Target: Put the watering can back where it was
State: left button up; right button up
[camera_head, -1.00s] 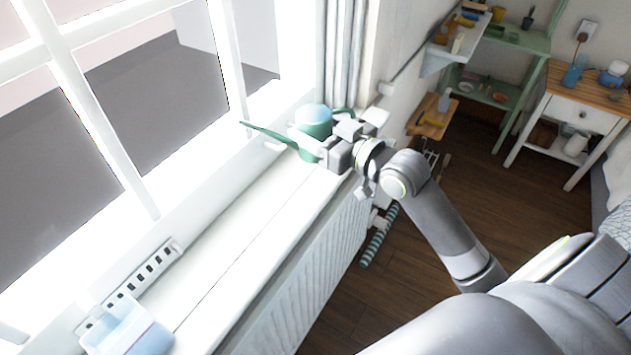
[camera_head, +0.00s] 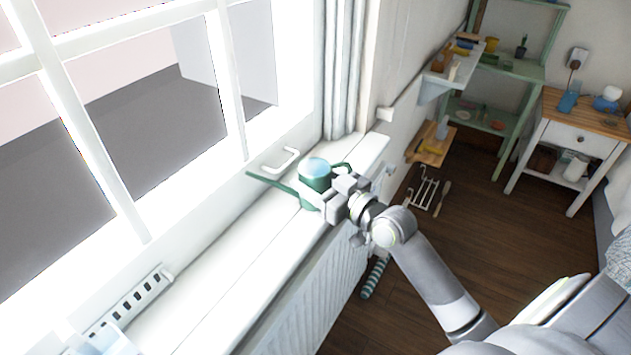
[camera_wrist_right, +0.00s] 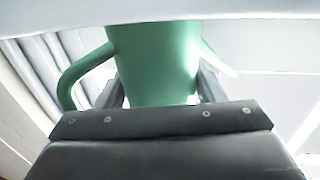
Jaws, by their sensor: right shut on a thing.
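The green watering can (camera_head: 314,178) is at the window sill (camera_head: 240,245) in the head view, upright, with its long spout pointing left toward the window. My right gripper (camera_head: 326,202) is shut on its body from the right. In the right wrist view the can's green body (camera_wrist_right: 155,65) fills the space between my fingers, with its curved handle at the left. I cannot tell whether the can's base touches the sill. My left gripper is not in view.
A white window handle (camera_head: 281,160) is just behind the can. A light blue container (camera_head: 105,340) is at the near end of the sill. A radiator (camera_head: 300,300) is below the sill.

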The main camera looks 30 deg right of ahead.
jog(key=shift+r, duration=0.15)
jog(key=o, duration=1.3)
jog(key=shift+f, duration=0.2)
jog(key=shift+c, duration=0.2)
jog(key=shift+r, duration=0.15)
jog(key=shift+s, duration=0.2)
jog(key=v, duration=1.1)
jog(key=shift+s+d+p, duration=0.15)
jog(key=shift+s+p, duration=0.15)
jog(key=shift+p, duration=0.05)
